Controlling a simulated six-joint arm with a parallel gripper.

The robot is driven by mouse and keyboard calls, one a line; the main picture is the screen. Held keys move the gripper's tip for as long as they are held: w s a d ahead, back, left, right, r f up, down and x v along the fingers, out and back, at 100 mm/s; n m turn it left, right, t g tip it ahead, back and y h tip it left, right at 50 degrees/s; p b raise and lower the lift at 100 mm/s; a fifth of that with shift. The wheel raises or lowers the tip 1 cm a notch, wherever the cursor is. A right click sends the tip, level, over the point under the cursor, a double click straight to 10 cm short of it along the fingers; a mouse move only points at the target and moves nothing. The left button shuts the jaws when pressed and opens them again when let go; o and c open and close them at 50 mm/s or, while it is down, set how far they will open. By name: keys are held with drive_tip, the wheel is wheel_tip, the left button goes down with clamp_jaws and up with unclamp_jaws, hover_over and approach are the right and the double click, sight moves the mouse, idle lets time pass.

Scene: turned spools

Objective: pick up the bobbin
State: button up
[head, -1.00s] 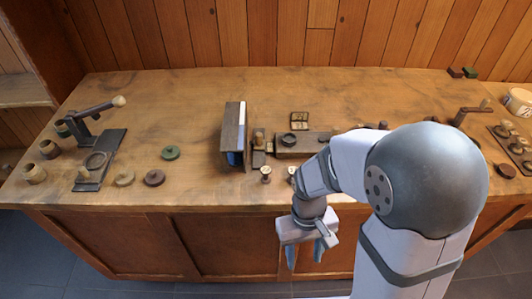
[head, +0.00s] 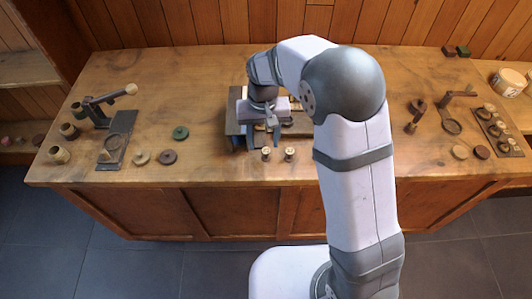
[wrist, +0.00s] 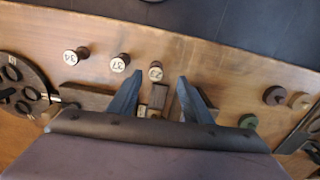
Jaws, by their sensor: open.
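Small upright spools with pale numbered tops stand near the bench's front edge; I cannot tell which one is the bobbin. In the head view I see one spool (head: 266,153) and another to its right (head: 290,153). The wrist view shows three: one marked 34 (wrist: 70,57), one marked 37 (wrist: 118,65), and one whose number is unclear (wrist: 155,73). My gripper (head: 255,140) is open and empty, left of and behind the spools in the head view. In the wrist view, the unclear-numbered spool appears between the fingertips (wrist: 159,80), apart from them.
A dark upright board (head: 232,120) stands close behind my gripper, largely hidden. A green disc (head: 180,133) and brown disc (head: 168,156) lie to the left, near a lever device (head: 115,140).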

sight(266, 151)
drive_tip(key=shift+f+p, duration=0.4)
drive_tip(key=shift+f, duration=0.65)
drive_tip(key=shift+w+d+f+p, duration=0.1)
drive_tip(key=shift+d+f+p, duration=0.1)
drive_tip(key=shift+f+p, duration=0.6)
drive_tip(key=shift+w+d+f+p, duration=0.15)
drive_tip(key=shift+f+p, duration=0.25)
drive_tip(key=shift+f, duration=1.4)
drive_tip(key=c, duration=1.1)
